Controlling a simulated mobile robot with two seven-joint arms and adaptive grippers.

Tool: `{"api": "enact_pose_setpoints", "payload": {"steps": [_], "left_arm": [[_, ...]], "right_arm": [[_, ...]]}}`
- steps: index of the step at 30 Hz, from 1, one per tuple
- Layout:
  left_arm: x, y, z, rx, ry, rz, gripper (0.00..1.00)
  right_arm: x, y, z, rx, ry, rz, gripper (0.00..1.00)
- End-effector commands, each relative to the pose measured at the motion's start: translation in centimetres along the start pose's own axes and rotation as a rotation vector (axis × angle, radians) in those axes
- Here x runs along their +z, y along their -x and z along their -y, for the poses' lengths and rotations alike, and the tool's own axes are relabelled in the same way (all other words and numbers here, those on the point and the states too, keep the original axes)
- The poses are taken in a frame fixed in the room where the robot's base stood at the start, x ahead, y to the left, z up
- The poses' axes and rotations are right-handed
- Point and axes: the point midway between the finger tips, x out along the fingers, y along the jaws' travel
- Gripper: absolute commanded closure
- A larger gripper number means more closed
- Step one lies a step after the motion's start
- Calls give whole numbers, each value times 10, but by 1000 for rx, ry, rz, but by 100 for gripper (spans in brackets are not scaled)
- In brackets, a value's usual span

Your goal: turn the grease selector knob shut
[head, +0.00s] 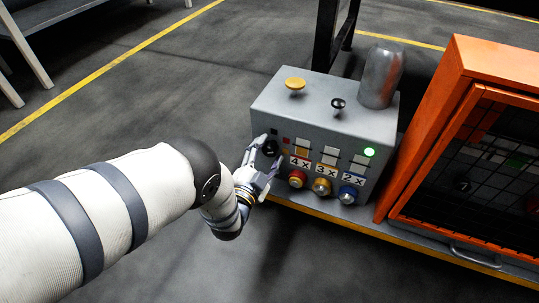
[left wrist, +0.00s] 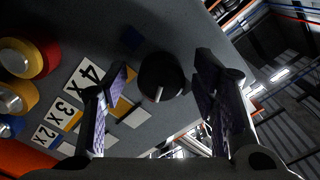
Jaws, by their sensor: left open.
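A round black knob (head: 270,147), which appears to be the grease selector, sits on the front left of a grey control box (head: 290,99). In the left wrist view the black knob (left wrist: 158,72) shows a white pointer line on its face. My left gripper (head: 264,157) is at the box front in the head view. In the left wrist view its open fingers (left wrist: 161,80) lie on either side of the knob, with visible gaps; I cannot tell how far they reach along it. The knob is partly hidden by the gripper in the head view. My right gripper is not in view.
Red (head: 297,179), yellow (head: 321,186) and blue (head: 347,194) knobs sit beside the gripper under labels 4X, 3X and 2X. A green light (head: 369,152) glows. A metal cylinder (head: 381,75) stands on top. An orange caged frame (head: 446,98) is at right.

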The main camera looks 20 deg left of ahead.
Motion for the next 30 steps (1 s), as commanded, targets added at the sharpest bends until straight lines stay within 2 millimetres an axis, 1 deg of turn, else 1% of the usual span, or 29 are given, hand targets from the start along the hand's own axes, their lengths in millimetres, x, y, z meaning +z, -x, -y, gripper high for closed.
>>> {"api": "enact_pose_setpoints", "payload": {"steps": [3, 10, 11, 12, 14, 15, 16, 17, 25, 30], "left_arm": [[0, -7, 0, 1, 0, 1, 46], [-1, -8, 1, 0, 0, 0, 46], [-1, -8, 1, 0, 0, 0, 53], [0, -8, 1, 0, 0, 1, 62], [0, -8, 1, 0, 0, 1, 76], [0, -8, 1, 0, 0, 1, 85], [0, -8, 1, 0, 0, 1, 92], [0, -8, 1, 0, 0, 1, 95], [0, -8, 1, 0, 20, 1, 95], [0, -8, 1, 0, 92, 1, 95]], "right_arm": [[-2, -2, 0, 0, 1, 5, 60], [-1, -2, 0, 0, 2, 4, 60], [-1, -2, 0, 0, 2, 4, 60], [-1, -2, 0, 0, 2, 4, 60], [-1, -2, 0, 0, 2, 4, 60], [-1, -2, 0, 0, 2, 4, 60], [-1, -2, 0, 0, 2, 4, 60], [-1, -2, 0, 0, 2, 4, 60], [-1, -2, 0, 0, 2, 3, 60], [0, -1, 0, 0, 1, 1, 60]]}}
